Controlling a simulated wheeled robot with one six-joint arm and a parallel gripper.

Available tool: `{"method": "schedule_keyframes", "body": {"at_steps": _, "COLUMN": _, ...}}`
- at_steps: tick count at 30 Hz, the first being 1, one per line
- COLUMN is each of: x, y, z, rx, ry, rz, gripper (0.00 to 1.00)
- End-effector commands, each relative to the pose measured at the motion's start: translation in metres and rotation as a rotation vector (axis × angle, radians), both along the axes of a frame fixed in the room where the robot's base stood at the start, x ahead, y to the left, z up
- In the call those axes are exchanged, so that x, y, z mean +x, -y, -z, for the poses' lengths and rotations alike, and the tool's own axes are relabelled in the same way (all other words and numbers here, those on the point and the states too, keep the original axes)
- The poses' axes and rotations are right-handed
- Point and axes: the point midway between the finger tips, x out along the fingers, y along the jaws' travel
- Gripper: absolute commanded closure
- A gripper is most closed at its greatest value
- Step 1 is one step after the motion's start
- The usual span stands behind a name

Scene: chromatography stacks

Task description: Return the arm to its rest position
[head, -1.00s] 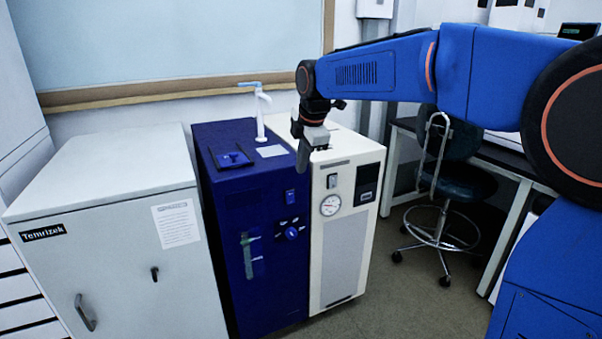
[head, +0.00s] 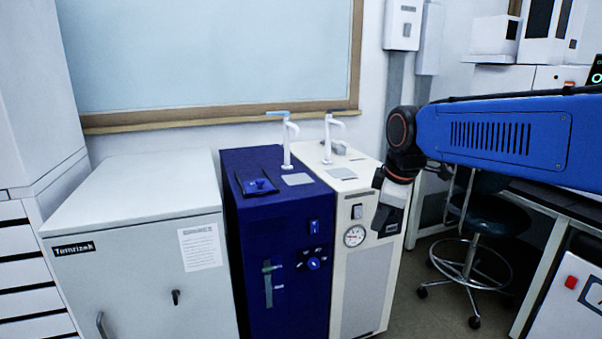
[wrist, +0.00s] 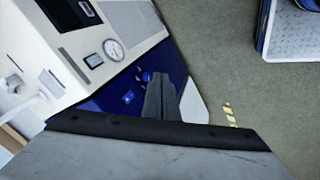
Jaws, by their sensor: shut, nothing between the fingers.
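My blue arm (head: 500,135) reaches in from the right of the head view. My gripper (head: 384,228) hangs tilted downward at its end, in front of the right side of the white unit (head: 365,285) in the picture. In the wrist view my gripper's dark fingers (wrist: 165,95) are together with nothing visible between them. Behind them show the blue unit (wrist: 125,88), the white unit's gauge (wrist: 113,50) and the floor.
A light grey cabinet (head: 140,260) stands left of the blue unit (head: 280,230). White taps (head: 287,145) rise from the unit tops. A stool (head: 480,235) and a dark-topped bench (head: 540,205) are at right. Open floor (head: 430,310) lies between.

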Motion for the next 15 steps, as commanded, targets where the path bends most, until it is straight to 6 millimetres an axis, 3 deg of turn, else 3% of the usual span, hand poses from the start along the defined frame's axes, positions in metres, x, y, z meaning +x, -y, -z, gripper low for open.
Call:
{"method": "schedule_keyframes", "body": {"at_steps": 1, "x": -0.018, "y": 0.012, "z": 0.004, "rx": 0.022, "ry": -0.001, "rz": 0.07, "gripper": 1.0}}
{"method": "schedule_keyframes", "body": {"at_steps": 6, "x": -0.071, "y": 0.042, "z": 0.022, "rx": 0.103, "ry": -0.008, "rz": 0.314, "gripper": 1.0}}
{"method": "schedule_keyframes", "body": {"at_steps": 15, "x": -0.164, "y": 0.082, "z": 0.07, "rx": 0.25, "ry": -0.018, "rz": 0.742, "gripper": 1.0}}
